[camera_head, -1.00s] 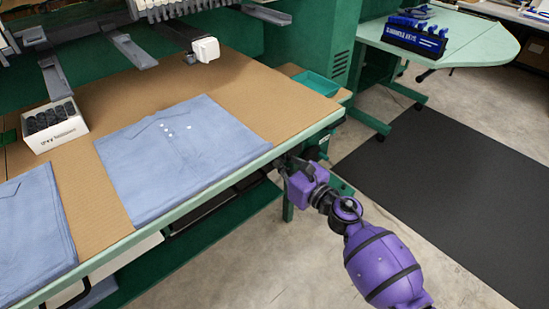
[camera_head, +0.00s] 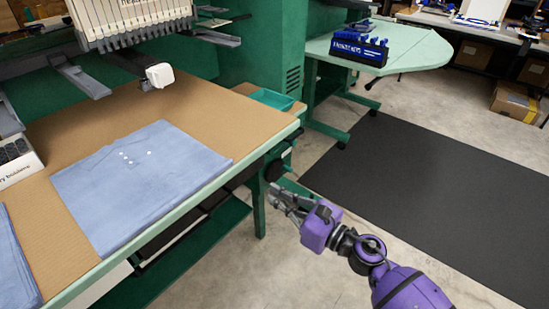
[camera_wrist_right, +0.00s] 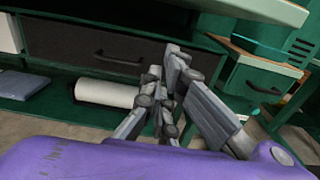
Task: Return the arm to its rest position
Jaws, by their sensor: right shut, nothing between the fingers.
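My right gripper (camera_head: 285,197) is in the lower middle of the head view, on my purple arm, to the right of the table's front edge and apart from it. Its grey fingers are shut with nothing between them. It also shows in the right wrist view (camera_wrist_right: 168,80), in front of the shelves under the table. My left gripper is in neither view.
The table (camera_head: 190,207) has a pale green edge and bears folded blue cloth (camera_head: 100,205) and a white box (camera_head: 22,170). A teal tray (camera_head: 272,99) is at its corner. A black mat (camera_head: 430,180) covers the floor at right. A white roll (camera_wrist_right: 103,93) lies below.

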